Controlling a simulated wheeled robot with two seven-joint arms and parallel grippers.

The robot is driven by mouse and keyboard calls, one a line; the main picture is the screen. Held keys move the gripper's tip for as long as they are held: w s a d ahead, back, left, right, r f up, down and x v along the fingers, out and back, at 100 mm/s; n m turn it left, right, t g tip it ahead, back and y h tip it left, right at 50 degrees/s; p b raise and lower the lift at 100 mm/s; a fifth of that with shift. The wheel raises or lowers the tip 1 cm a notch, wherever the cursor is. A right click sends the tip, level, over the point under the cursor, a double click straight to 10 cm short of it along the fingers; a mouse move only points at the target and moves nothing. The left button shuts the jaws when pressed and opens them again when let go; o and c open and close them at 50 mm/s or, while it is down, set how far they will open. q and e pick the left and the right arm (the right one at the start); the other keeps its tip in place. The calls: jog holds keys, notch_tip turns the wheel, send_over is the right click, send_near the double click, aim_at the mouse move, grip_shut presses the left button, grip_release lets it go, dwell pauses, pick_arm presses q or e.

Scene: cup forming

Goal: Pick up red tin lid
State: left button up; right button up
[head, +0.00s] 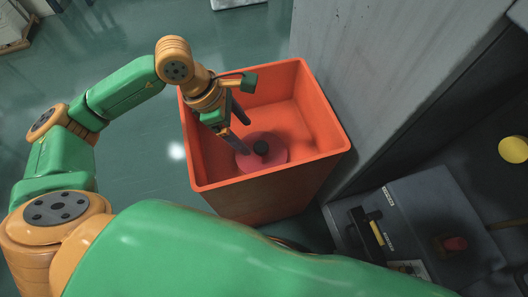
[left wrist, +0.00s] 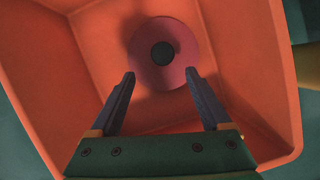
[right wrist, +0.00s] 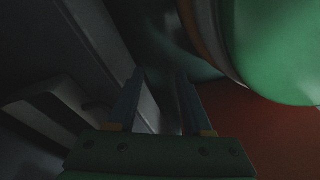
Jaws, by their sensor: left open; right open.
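The red tin lid (head: 272,158) is a pinkish-red disc with a dark round knob in its middle. It lies inside the orange bin (head: 318,115), on or near the floor of the bin. My left gripper (head: 241,125) reaches down into the bin from the left, open and empty, with its fingers above and beside the lid. In the left wrist view the lid (left wrist: 180,68) sits beyond the fingertips (left wrist: 160,75), with the knob roughly between them. My right gripper (right wrist: 157,75) shows only in its dark wrist view, open, with nothing seen between its fingers.
The bin's walls stand around the left gripper. A grey wall (head: 385,60) rises right of the bin. A grey work surface (head: 420,200) at the lower right carries a red object (head: 454,244) and a dark box-like item with a yellow bar. Green floor is open at the left.

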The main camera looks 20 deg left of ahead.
aim_at(260, 147)
pick_arm(q)
jog(key=x, duration=0.3)
jog(key=d+b+x, duration=0.1)
jog(key=x, duration=0.1)
jog(key=shift+d+f, duration=0.3)
grip_shut()
pick_arm(e)
jog(key=shift+w+a+r, duration=0.4)
jog(key=shift+w+r, duration=0.4)
jog(key=shift+w, duration=0.05)
